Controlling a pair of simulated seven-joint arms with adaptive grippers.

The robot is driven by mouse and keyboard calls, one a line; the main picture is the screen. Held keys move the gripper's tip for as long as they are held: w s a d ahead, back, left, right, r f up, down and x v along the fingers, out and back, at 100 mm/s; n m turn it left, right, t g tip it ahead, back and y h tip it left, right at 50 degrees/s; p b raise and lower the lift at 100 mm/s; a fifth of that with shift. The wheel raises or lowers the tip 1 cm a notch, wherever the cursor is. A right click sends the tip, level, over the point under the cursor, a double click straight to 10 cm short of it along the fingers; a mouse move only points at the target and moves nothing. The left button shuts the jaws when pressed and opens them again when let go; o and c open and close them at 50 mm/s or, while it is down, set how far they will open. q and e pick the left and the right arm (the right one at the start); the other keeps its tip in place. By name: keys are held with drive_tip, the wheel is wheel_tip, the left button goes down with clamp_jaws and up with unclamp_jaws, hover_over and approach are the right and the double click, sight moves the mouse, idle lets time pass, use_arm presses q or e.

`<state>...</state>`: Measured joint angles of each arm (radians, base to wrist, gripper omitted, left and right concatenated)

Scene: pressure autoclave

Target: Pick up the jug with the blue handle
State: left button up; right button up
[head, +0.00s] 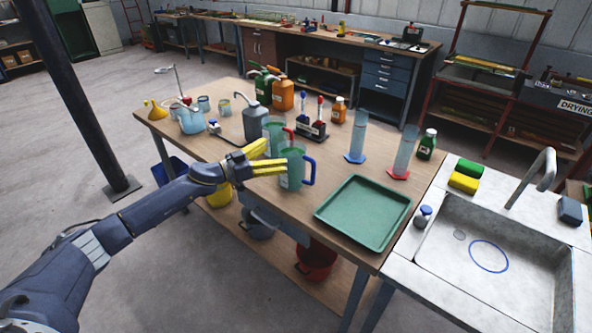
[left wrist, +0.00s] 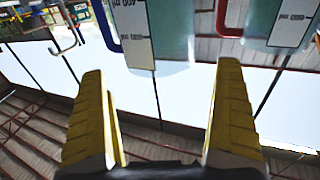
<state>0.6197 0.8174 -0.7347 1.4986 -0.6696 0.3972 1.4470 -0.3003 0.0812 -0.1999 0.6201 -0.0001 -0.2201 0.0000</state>
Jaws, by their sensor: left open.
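The jug with the blue handle (head: 293,172) stands upright on the wooden table, clear with greenish contents, its handle on the right. My left gripper (head: 277,156) is open just left of it, with the lower yellow finger overlapping the jug's left side in the head view. In the left wrist view, the gripper (left wrist: 162,70) has nothing between its fingers; the blue-handled jug (left wrist: 165,35) shows beyond the tips, with a label. I cannot tell whether a finger touches it. A similar jug with a red handle (head: 273,130) stands close behind. My right gripper is not in view.
A green tray (head: 340,228) lies to the right of the jug. Behind it stand measuring cylinders with a blue base (head: 357,142) and a red base (head: 403,155). A sink (head: 500,290) is at the right.

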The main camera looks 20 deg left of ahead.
sight(303, 145)
use_arm(q)
drive_tip(key=shift+x, duration=3.6)
drive_tip(key=shift+s+d+f, duration=0.1)
drive_tip(key=shift+c, duration=0.2)
drive_tip(key=c, duration=1.5)
